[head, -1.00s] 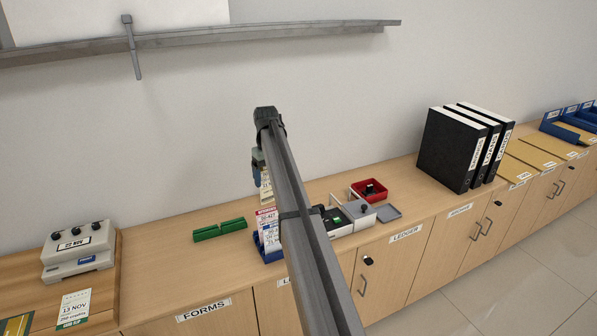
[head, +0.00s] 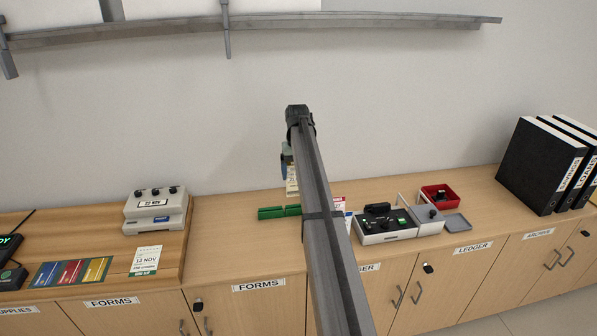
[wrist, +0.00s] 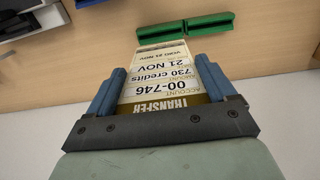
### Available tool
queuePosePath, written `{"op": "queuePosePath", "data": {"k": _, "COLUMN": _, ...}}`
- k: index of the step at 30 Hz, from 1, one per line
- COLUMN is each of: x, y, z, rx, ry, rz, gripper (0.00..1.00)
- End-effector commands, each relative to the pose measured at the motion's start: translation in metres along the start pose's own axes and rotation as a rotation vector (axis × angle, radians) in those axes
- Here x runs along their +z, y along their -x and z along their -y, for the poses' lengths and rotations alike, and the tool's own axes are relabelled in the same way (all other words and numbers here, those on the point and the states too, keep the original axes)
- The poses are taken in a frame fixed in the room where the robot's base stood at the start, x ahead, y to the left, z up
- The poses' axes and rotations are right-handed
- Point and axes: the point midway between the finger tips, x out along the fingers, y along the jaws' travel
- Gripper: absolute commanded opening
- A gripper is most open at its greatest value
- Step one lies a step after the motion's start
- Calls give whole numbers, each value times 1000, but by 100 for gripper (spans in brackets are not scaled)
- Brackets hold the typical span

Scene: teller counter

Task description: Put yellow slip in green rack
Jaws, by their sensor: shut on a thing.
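My gripper (wrist: 160,78) is shut on the yellow slip (wrist: 165,97), a cream paper with a mustard TRANSFER band, lying between its two blue fingers. In the head view my gripper (head: 287,165) hangs above the counter with the slip (head: 292,184) pointing down, partly hidden by my arm. The green rack (head: 272,213) lies on the counter below the slip, its right end behind my arm. In the wrist view the green rack (wrist: 161,31) shows as two bars just beyond the slip's far end. I cannot tell whether they touch.
A red-headed slip (head: 339,202) shows just right of my arm. Further right are a black-and-white device (head: 385,232), a red tray (head: 436,192) and black binders (head: 541,166). A grey date machine (head: 155,211) stands left. The counter (head: 230,235) between it and the rack is clear.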

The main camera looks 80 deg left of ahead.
Motion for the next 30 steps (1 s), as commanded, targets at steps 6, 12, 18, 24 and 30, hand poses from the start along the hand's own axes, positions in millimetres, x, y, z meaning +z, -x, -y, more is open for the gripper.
{"op": "queuePosePath", "data": {"k": 6, "x": 0, "y": -10, "z": 0, "rx": 0, "ry": -1, "rz": 0, "gripper": 52}}
{"op": "queuePosePath", "data": {"k": 12, "x": 0, "y": -25, "z": 0, "rx": 0, "ry": 0, "rz": 1, "gripper": 52}}
{"op": "queuePosePath", "data": {"k": 18, "x": 0, "y": -36, "z": 0, "rx": 0, "ry": 0, "rz": 0, "gripper": 52}}
{"op": "queuePosePath", "data": {"k": 24, "x": 0, "y": -39, "z": 0, "rx": 0, "ry": 0, "rz": 0, "gripper": 52}}
{"op": "queuePosePath", "data": {"k": 30, "x": 0, "y": -38, "z": 0, "rx": 0, "ry": 0, "rz": 0, "gripper": 52}}
